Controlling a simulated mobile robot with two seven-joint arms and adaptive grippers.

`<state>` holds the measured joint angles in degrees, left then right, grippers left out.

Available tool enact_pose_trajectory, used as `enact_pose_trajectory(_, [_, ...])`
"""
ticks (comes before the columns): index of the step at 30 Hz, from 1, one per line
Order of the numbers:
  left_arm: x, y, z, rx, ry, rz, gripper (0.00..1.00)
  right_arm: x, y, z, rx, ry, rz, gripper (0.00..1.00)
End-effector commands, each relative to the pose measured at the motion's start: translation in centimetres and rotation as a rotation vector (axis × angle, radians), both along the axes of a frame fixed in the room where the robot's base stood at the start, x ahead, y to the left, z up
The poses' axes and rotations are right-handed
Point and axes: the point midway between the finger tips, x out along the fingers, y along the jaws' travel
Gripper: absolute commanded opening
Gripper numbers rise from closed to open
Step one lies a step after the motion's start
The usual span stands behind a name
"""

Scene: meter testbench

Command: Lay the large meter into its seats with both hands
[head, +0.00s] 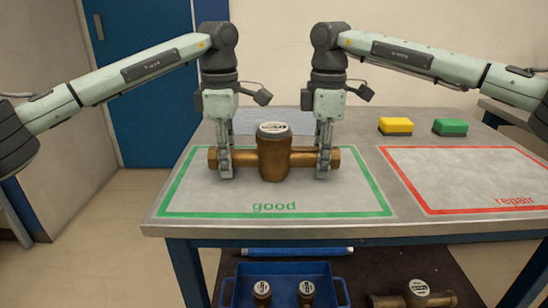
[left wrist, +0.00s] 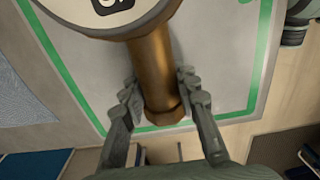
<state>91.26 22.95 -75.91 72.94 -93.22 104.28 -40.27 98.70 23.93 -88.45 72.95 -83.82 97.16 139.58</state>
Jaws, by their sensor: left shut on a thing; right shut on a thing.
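The large meter (head: 272,160) is a brass-brown body with a round white dial on top and a pipe end on each side. It is level over the green-framed "good" area of the table; whether it touches the surface I cannot tell. My left gripper (head: 225,165) is shut on its left pipe end, fingers pointing down. My right gripper (head: 324,165) is shut on its right pipe end. In the left wrist view the pipe (left wrist: 155,70) lies between the fingers of my left gripper (left wrist: 158,88). I cannot make out any seats in these views.
The red-framed "repair" area (head: 465,175) on the right is empty. A yellow block (head: 396,126) and a green block (head: 450,127) lie behind it. Below the table, a blue crate (head: 283,271) holds small meters, and another large meter (head: 417,292) lies to its right.

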Motion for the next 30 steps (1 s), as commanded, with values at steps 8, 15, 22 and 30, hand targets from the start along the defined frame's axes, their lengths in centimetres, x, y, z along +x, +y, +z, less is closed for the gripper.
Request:
enact_pose_trajectory(8, [0.0,0.0,0.0,0.000,-0.001,0.000,0.00,0.0,0.0,0.0,0.000,-0.001,0.000,0.00])
enact_pose_trajectory(15, [0.0,0.0,0.0,0.000,-0.001,0.000,0.00,0.0,0.0,0.0,0.000,-0.001,-0.001,0.00])
enact_pose_trajectory(22, [0.0,0.0,0.6,-0.002,-0.003,0.000,0.00,0.1,0.0,0.6,0.002,-0.004,-0.001,0.00])
enact_pose_trajectory(30, [0.0,-0.1,2.8,-0.002,-0.003,0.000,0.00,0.1,0.0,2.8,0.002,-0.004,-0.001,0.00])
